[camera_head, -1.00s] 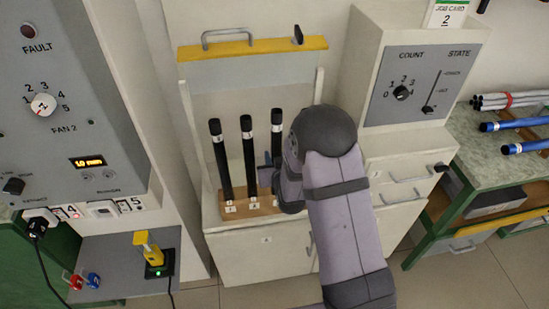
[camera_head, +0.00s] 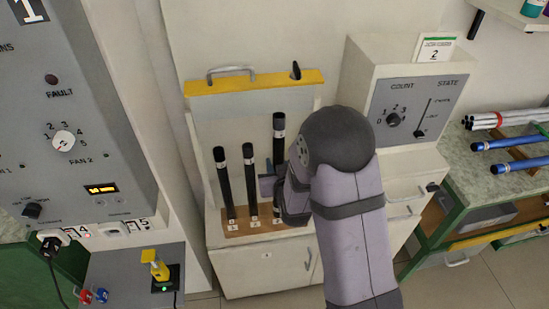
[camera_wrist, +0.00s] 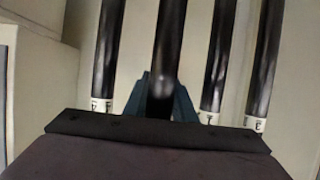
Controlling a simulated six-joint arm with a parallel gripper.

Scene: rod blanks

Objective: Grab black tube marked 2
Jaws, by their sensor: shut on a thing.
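Several black tubes stand in a wooden rack (camera_head: 240,228). My gripper (camera_wrist: 164,86) is shut on one black tube (camera_head: 280,150), with a finger on each side in the wrist view. In the head view this tube is the rightmost visible one, and its top is higher than those of the left tube (camera_head: 224,180) and the middle tube (camera_head: 249,175). Its white band shows, but I cannot read its number.
A grey fault panel (camera_head: 70,100) stands at left. A count and state box (camera_head: 415,110) stands close behind my arm at right. A yellow-edged panel with a handle (camera_head: 255,83) is behind the tubes. Blue rods (camera_head: 510,140) lie on the right bench.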

